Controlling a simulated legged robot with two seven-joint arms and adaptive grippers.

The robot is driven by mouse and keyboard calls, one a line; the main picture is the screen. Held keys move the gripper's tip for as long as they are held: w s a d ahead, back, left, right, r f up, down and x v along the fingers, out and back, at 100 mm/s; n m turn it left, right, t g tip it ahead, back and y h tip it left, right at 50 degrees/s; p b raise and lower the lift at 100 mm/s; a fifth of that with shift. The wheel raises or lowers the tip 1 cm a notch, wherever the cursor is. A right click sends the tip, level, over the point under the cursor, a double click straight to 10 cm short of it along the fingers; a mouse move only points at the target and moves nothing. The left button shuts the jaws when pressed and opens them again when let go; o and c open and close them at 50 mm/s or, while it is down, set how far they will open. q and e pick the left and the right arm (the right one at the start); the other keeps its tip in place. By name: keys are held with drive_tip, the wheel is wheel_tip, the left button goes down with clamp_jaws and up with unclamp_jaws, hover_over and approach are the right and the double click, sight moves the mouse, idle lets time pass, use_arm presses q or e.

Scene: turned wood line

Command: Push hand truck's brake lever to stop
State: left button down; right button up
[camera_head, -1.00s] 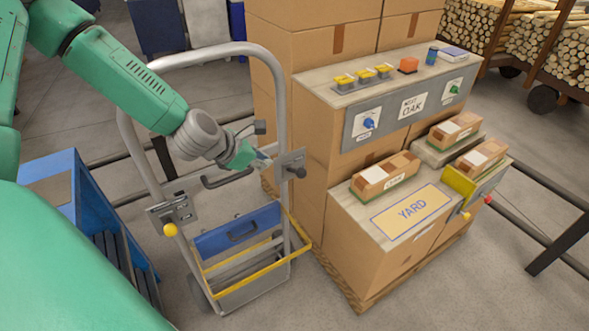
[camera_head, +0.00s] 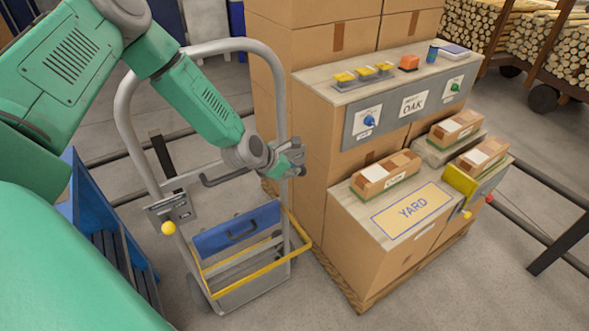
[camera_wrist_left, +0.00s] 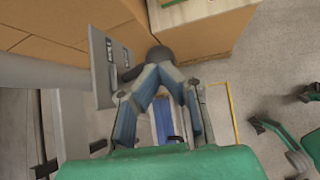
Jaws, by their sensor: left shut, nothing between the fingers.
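The hand truck (camera_head: 268,62) is a grey tubular frame with a yellow-edged shelf. A plate with a yellow-knobbed lever (camera_head: 169,228) is on its left post. My left gripper (camera_head: 299,165) is shut and empty at the right post, covering most of the plate there in the head view. In the left wrist view, this plate (camera_wrist_left: 103,62) has small labels and carries a dark lever knob (camera_wrist_left: 161,56). The shut fingertips (camera_wrist_left: 160,76) are right at the knob; I cannot tell whether they touch it.
Stacked cartons and a control panel (camera_head: 410,105) stand close to the right. A blue cart (camera_head: 92,245) is at the left.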

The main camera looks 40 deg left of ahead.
use_arm(q)
drive_tip(key=shift+w+f, duration=0.1)
drive_tip(key=shift+w, duration=0.05)
drive_tip(key=shift+d, duration=0.1)
wheel_tip(320, 180, down, 9)
drive_tip(key=s+d+m+t+y+b, duration=0.1)
drive_tip(key=m+t+y+b, duration=0.3)
drive_tip(key=b, duration=0.7)
drive_tip(key=shift+d+f+y, duration=0.15)
drive_tip(key=shift+d+y, duration=0.45)
drive_tip(key=shift+y, duration=0.5)
drive_tip(key=shift+r+p, duration=0.35)
drive_tip(key=shift+r, duration=0.4)
drive_tip(key=shift+f, duration=0.1)
